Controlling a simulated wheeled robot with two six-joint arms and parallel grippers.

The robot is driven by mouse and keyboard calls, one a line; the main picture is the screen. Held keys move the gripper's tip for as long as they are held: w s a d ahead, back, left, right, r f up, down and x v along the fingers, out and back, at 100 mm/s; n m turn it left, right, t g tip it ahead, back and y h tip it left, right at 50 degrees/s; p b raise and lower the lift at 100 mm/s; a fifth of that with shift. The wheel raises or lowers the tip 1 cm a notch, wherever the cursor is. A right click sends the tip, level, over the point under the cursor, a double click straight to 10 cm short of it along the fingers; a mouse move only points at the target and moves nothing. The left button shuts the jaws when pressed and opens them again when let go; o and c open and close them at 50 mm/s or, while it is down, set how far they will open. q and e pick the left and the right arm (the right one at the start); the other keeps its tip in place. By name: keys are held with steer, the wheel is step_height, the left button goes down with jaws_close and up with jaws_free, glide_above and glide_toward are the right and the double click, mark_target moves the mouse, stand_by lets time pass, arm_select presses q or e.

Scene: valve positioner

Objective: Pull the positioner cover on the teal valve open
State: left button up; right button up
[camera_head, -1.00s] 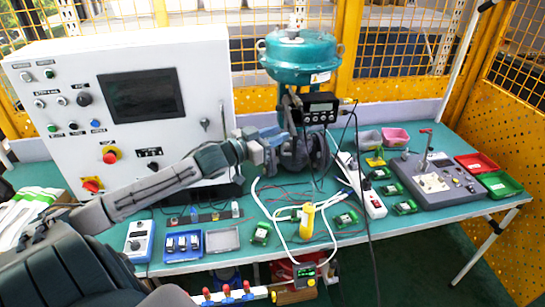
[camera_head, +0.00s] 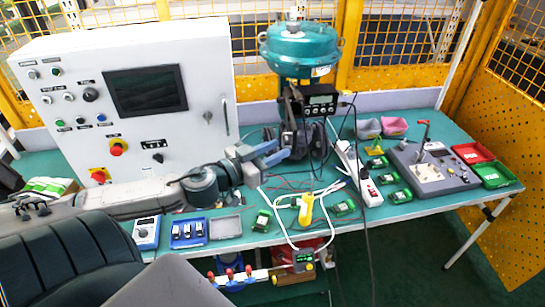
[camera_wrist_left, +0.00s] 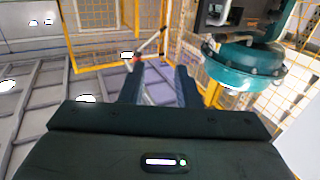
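The teal valve (camera_head: 300,45) stands at the back of the bench, right of the white control cabinet. The black positioner (camera_head: 320,104), with a small grey display on its front cover, is mounted below the teal dome; the cover looks closed. My left gripper (camera_head: 281,151) is below and left of the positioner, in front of the lower valve body, apart from the cover. In the left wrist view its two fingers (camera_wrist_left: 160,85) are spread with nothing between them. There the teal dome (camera_wrist_left: 245,65) and part of the dark positioner (camera_wrist_left: 240,12) show at upper right. My right gripper is not in view.
The white cabinet (camera_head: 70,110) stands close behind my left arm. A black cable (camera_head: 362,190) hangs from the positioner side. Green modules, a yellow-handled tool (camera_head: 306,208), a power strip (camera_head: 358,175) and a grey test unit (camera_head: 432,170) crowd the bench right of the gripper.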

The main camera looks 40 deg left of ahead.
arm_select(q)
steer(key=shift+s+d+r, duration=0.1)
steer(key=shift+s+d, duration=0.5)
steer(key=shift+s, duration=0.25)
steer(key=shift+s+d+r, duration=0.1)
steer(key=shift+s+d, duration=0.5)
steer(key=shift+s, duration=0.25)
